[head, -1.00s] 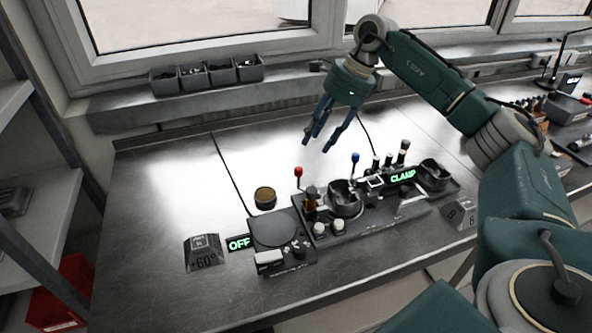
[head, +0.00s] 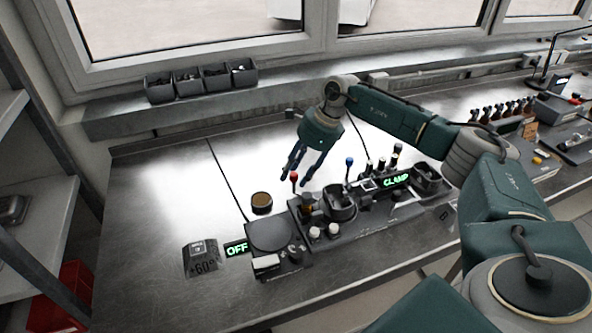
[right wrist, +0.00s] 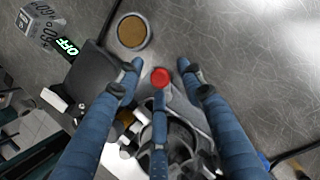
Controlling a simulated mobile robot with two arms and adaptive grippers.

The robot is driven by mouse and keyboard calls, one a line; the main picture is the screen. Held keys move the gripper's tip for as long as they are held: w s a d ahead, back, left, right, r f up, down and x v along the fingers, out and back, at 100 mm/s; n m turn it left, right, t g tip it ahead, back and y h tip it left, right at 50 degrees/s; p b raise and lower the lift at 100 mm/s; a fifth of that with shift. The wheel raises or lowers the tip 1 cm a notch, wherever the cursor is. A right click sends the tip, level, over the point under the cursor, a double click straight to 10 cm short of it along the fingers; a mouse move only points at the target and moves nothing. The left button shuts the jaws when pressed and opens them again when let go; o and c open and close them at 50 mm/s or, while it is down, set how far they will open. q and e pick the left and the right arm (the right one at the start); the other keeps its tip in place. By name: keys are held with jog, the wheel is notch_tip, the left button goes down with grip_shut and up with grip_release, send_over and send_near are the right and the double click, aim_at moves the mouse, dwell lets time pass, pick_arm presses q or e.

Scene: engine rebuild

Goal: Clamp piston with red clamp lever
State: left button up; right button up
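The red clamp lever (head: 294,177) stands with its red ball knob up at the left part of a dark fixture (head: 330,232) on the steel bench. My right gripper (head: 299,178) is at the red knob, its blue fingers spread and pointing down. In the right wrist view the red knob (right wrist: 160,77) lies between the open fingertips, with visible gaps to the side fingers. A dark round holder (head: 341,205) sits right of the lever; I cannot tell the piston apart inside it. My left gripper is not in view.
A blue-knobbed lever (head: 349,162) and a green CLAMP display (head: 396,181) are to the right. A green OFF display (head: 237,249) and a brown-topped round container (head: 262,202) are to the left. The bench behind the container is clear.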

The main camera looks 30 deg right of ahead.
grip_shut()
